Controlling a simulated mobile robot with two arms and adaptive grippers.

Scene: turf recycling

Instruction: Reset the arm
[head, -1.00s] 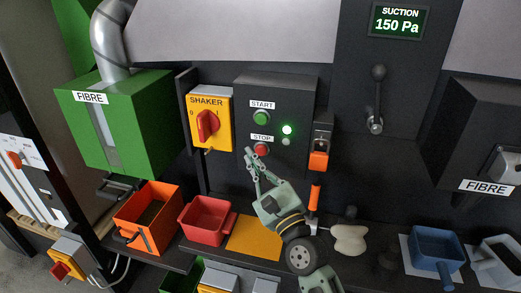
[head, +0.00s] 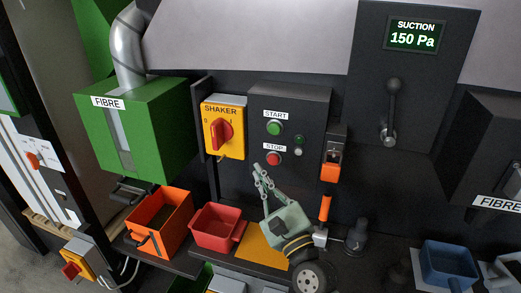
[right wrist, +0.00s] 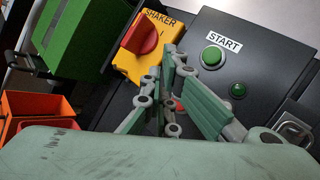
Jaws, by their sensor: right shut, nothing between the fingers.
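My right gripper (head: 262,173) is shut and empty in the head view. Its fingertips point up at the control box (head: 313,105), just below and left of the red STOP button (head: 273,158). I cannot tell whether they touch the box. The green START button (head: 274,128) is above, and the small lamp (head: 298,141) beside the buttons is dark. In the right wrist view the closed fingers (right wrist: 177,58) stand in front of the box, left of the START button (right wrist: 212,57), and mostly hide the STOP button. My left gripper is not in view.
The yellow shaker switch (head: 224,127) is left of the box, a padlock (head: 332,162) right. Orange (head: 165,221), red (head: 215,228) and blue (head: 450,265) bins sit on the shelf below. A lever (head: 391,110) is at right.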

